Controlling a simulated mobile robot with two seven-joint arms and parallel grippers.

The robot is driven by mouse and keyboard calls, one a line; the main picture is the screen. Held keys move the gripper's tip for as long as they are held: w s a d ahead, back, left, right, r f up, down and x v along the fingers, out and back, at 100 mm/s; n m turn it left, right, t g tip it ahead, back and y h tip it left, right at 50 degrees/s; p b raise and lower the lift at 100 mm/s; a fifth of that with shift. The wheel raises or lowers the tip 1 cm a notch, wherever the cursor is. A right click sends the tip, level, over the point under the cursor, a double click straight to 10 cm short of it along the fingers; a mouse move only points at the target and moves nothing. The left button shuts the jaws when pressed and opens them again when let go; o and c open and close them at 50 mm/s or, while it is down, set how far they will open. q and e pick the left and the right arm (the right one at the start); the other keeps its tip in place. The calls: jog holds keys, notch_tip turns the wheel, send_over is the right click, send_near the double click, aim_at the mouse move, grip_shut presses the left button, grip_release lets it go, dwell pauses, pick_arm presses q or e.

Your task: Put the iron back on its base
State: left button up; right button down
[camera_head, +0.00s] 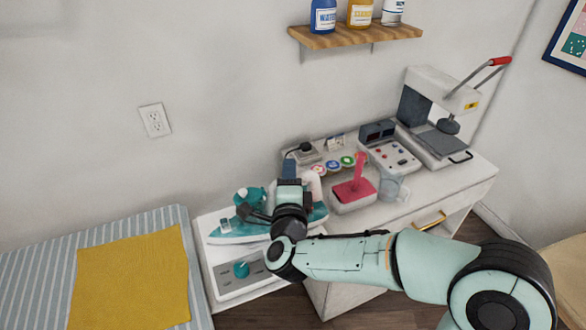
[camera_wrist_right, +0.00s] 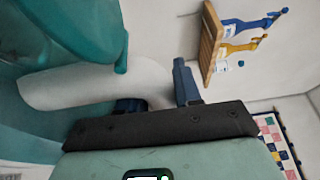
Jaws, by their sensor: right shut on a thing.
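The teal and white iron (camera_head: 226,232) is in the head view, left of the cabinet top, with its pointed end to the left. Its base (camera_head: 222,284) is a pale unit with a teal knob and stands just in front of and below it. My right gripper (camera_head: 258,212) is shut on the iron at its upper part; my wrist hides much of the iron's right side. In the right wrist view the iron's teal body (camera_wrist_right: 85,25) fills the upper left, close to the gripper. I cannot tell whether the iron touches the base. My left gripper is not in view.
A pink-red device (camera_head: 352,195) and a clear jar (camera_head: 393,187) stand right of my wrist. A heat press (camera_head: 440,115) is at the back right. An ironing surface with a yellow cloth (camera_head: 130,280) lies left. A bottle shelf (camera_head: 355,37) hangs above.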

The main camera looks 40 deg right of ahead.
jog(key=w+d+f+b, duration=0.2)
jog(key=w+f+b, duration=0.1)
jog(key=w+f, duration=0.3)
jog(key=shift+w+d, duration=0.15)
jog(key=shift+w, duration=0.45)
jog(key=shift+f, duration=0.1)
jog(key=shift+f+b, duration=0.65)
jog(key=shift+b, duration=0.05)
dwell(0.4)
jog(key=c, duration=0.7)
grip_release()
jog(key=shift+s, duration=0.1)
jog(key=b+v, duration=0.1)
jog(key=v, duration=1.2)
jog(key=shift+a, duration=0.2)
